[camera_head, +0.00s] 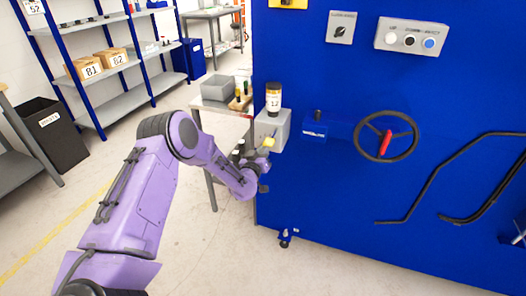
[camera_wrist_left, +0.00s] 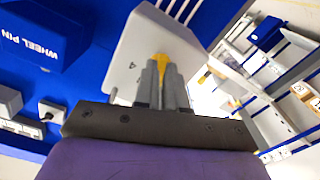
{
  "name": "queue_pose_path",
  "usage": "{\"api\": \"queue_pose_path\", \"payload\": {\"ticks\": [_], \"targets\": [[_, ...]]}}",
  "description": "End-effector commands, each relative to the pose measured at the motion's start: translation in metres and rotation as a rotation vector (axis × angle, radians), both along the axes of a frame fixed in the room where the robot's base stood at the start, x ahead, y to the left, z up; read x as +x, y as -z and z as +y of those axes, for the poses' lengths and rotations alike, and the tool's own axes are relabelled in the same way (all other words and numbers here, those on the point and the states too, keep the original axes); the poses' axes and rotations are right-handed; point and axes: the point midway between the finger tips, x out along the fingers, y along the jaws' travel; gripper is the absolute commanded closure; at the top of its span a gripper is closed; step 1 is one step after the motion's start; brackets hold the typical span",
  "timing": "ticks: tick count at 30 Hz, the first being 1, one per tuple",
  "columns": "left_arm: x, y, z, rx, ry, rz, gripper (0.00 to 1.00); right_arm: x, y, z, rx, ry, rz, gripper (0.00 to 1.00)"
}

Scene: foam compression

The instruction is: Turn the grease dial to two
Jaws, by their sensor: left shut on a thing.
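The grease dial is a small yellow knob (camera_head: 268,142) on a light grey box fixed to the blue machine panel. An amber bottle with a white label and a dark cap (camera_head: 274,98) stands on top of this box (camera_head: 279,124). My left gripper (camera_head: 262,153) is at the dial, its fingers shut on the yellow knob. In the left wrist view the fingers (camera_wrist_left: 162,66) close around the yellow dial (camera_wrist_left: 160,60), in front of the grey box (camera_wrist_left: 128,58). The fingers hide much of the dial, and I cannot read its setting. My right gripper is not in view.
A blue wheel-pin box (camera_head: 314,129) and a dark handwheel with a red handle (camera_head: 386,142) are right of the grease box. Dark bent rods (camera_head: 434,182) cross the panel farther right. A grey side table (camera_head: 222,108) stands behind my left arm.

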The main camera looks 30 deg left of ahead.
Motion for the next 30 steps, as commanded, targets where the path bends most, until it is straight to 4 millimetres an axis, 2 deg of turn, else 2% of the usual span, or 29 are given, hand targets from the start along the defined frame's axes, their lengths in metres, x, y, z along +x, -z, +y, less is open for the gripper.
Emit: {"api": "queue_pose_path", "payload": {"ticks": [8, 9, 10, 11, 21, 23, 30], "targets": [[-0.001, 0.002, 0.000, -0.001, 0.000, 0.003, 1.00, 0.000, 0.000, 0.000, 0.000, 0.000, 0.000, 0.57], [-0.001, 0.002, 0.000, -0.001, 0.000, 0.003, 0.77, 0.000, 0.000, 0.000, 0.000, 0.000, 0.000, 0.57], [-0.001, 0.002, 0.000, -0.001, 0.000, 0.003, 0.67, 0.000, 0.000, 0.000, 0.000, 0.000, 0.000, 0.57], [-0.001, 0.002, 0.000, -0.001, 0.000, 0.003, 0.64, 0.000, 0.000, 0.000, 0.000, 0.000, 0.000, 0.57], [-0.006, 0.001, -0.002, -0.001, 0.001, 0.002, 0.64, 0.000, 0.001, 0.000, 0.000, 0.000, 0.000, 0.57], [-0.014, 0.001, -0.004, -0.002, 0.001, 0.001, 0.64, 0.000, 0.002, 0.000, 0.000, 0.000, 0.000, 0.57], [-0.071, 0.002, -0.017, -0.003, 0.001, 0.003, 0.64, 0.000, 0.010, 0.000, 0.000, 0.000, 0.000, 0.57]]}}
